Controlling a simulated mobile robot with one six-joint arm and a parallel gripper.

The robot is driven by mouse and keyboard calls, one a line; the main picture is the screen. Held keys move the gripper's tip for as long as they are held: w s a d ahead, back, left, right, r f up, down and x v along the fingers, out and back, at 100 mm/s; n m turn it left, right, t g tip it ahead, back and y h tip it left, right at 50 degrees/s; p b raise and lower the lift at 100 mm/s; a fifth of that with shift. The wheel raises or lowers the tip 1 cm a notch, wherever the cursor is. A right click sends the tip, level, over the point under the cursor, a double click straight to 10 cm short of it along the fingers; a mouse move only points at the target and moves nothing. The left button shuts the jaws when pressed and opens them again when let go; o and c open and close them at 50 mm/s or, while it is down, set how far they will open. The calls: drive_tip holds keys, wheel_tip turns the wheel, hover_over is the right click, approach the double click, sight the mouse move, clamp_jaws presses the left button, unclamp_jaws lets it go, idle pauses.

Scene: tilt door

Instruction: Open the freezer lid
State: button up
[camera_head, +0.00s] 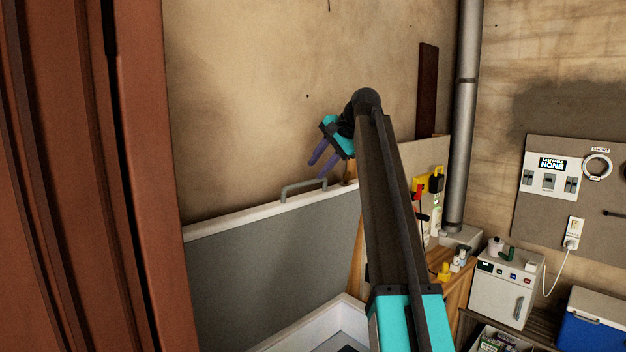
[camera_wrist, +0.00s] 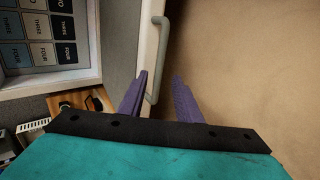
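The freezer lid (camera_head: 275,265) stands raised, close to upright against the wall, its grey face with a white edge towards me. A grey bar handle (camera_head: 303,186) is on its top edge. Part of the white freezer body (camera_head: 325,325) shows below, partly hidden by my arm. My gripper (camera_head: 317,158) is just above the handle with its two purple fingers apart. In the wrist view my gripper (camera_wrist: 159,75) is open, and the handle (camera_wrist: 160,60) shows in line with the gap between the fingers. Whether a finger touches it I cannot tell.
A reddish-brown upright panel (camera_head: 90,180) fills the left side. A wooden bench (camera_head: 452,305) with bottles is to the right, beside a small white cabinet (camera_head: 506,290) and a blue cooler (camera_head: 597,322). A vertical pipe (camera_head: 465,120) runs up the wall. The wall above the lid is bare.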

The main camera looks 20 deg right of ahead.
drive_tip(key=shift+b+v, duration=0.55)
drive_tip(key=shift+v, duration=1.65)
drive_tip(key=shift+a, duration=0.15)
drive_tip(key=shift+s+f, duration=0.1)
drive_tip(key=shift+s, duration=0.05)
